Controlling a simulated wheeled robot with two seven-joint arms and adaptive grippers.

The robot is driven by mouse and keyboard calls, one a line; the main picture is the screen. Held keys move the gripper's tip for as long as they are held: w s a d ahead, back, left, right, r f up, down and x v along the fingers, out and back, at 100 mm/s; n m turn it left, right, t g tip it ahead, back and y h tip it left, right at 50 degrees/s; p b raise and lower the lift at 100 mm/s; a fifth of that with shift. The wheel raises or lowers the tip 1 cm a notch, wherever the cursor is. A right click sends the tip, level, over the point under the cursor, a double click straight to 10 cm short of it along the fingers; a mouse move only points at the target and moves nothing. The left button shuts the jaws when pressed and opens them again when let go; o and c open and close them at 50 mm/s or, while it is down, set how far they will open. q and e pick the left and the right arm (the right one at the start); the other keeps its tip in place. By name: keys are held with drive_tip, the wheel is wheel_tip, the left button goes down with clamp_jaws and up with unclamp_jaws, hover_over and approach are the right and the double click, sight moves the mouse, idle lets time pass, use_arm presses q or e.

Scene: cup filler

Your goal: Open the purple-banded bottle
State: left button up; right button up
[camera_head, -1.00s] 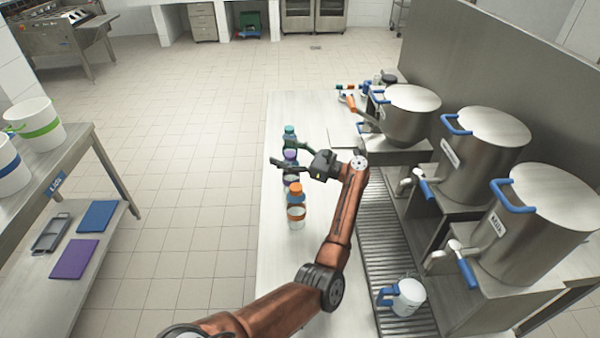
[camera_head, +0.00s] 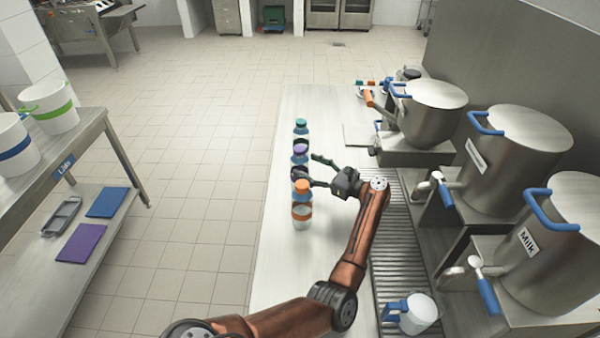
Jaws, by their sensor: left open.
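The purple-banded bottle (camera_head: 300,157) stands upright on the table, between a teal-capped bottle (camera_head: 301,128) behind and an orange-capped bottle (camera_head: 302,215) in front. Its purple cap is on. My left gripper (camera_head: 304,166) is open and empty, just right of the purple-banded bottle. One finger points past the bottle's right side; the other crosses in front of its lower part, hiding some of it. I cannot tell whether that finger touches the bottle. My right gripper is not in view.
Steel pots (camera_head: 513,160) with blue handles and taps stand on the right. A blue-handled jug (camera_head: 415,313) sits on the drip grate (camera_head: 396,262). A side table with banded buckets (camera_head: 48,106) is at left. The tabletop's front left is clear.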

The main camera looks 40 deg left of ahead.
sight(300, 148)
use_arm(q)
drive_tip(key=a, duration=0.3)
drive_tip(key=shift+s+a, duration=0.3)
drive_tip(key=shift+a, duration=0.1)
drive_tip(key=shift+d, duration=0.1)
drive_tip(key=shift+r, duration=0.1)
drive_tip(key=shift+c, duration=0.5)
drive_tip(key=c, duration=1.1)
wheel_tip(300, 148, up, 10)
drive_tip(key=shift+p, duration=0.65)
